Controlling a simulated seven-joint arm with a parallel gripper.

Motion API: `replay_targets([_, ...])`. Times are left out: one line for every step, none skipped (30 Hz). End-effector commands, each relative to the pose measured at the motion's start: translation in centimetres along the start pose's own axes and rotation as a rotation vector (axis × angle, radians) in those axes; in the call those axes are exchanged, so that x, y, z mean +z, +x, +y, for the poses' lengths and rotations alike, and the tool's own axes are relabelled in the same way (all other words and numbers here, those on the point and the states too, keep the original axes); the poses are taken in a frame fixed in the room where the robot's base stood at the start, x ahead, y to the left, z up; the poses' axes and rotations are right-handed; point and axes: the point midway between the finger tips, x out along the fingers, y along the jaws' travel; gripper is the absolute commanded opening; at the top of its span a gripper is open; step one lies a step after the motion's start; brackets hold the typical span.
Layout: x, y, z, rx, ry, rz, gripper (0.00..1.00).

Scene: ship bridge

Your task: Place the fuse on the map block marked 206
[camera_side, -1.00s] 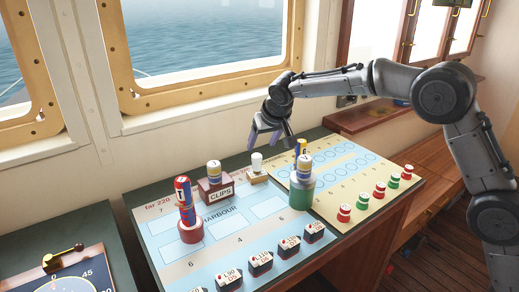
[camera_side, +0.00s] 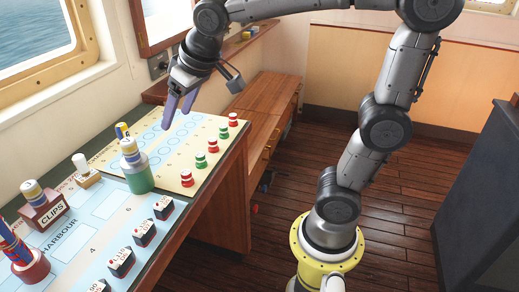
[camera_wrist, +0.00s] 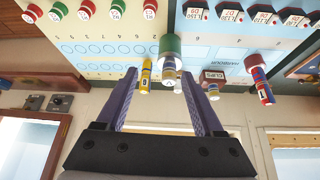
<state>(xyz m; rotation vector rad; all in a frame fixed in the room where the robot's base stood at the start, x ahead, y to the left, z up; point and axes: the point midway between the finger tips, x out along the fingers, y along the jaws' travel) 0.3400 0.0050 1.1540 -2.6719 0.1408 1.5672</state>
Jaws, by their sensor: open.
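I cannot tell for sure which piece is the fuse. Banded cylinders stand on the board: a yellow-and-blue one (camera_side: 122,130), one atop the green jar (camera_side: 139,180), one on the CLIPS box (camera_side: 42,214), and a red-and-blue one (camera_side: 13,243) in a red holder. Several small dark blocks with white marked faces (camera_side: 144,232) line the front edge; I cannot read 206 on any. My gripper (camera_side: 177,119) is open and empty above the back of the yellow panel, right of the green jar. In the wrist view the yellow cylinder (camera_wrist: 146,75) appears between the fingers (camera_wrist: 157,72).
The yellow panel (camera_side: 190,165) has rows of blue circles and several red and green knobs (camera_side: 213,145). A white knob on a small base (camera_side: 84,170) stands at the back. The windowed wall rises behind the board.

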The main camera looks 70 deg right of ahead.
Motion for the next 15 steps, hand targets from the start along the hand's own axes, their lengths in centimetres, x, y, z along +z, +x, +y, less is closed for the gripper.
replay_targets([2.5, -1.2, 0.6, -0.006, -0.007, 0.002, 0.69])
replay_targets([4.0, -1.7, 0.9, -0.011, -0.012, 0.0, 0.69])
replay_targets([6.0, -2.2, 1.2, -0.016, -0.022, -0.003, 0.69])
replay_targets([7.4, -2.6, 1.4, -0.021, -0.028, -0.005, 0.69])
replay_targets([8.8, -2.8, 1.6, -0.025, -0.034, -0.006, 0.69])
replay_targets([10.6, -3.0, 1.8, -0.03, -0.043, -0.008, 0.69])
replay_targets([11.8, -3.2, 1.9, -0.034, -0.048, -0.009, 0.69])
replay_targets([12.9, -3.2, 2.0, -0.038, -0.053, -0.01, 0.69])
replay_targets([14.3, -3.3, 2.1, -0.042, -0.06, -0.012, 0.69])
replay_targets([15.1, -3.3, 2.1, -0.045, -0.065, -0.013, 0.69])
replay_targets([15.9, -3.2, 2.1, -0.048, -0.068, -0.014, 0.69])
replay_targets([16.7, -3.2, 2.1, -0.052, -0.073, -0.016, 0.69])
replay_targets([17.2, -3.2, 2.2, -0.053, -0.076, -0.016, 0.69])
replay_targets([17.6, -3.1, 2.2, -0.054, -0.078, -0.017, 0.69])
replay_targets([18.0, -3.1, 2.2, -0.056, -0.079, -0.017, 0.69])
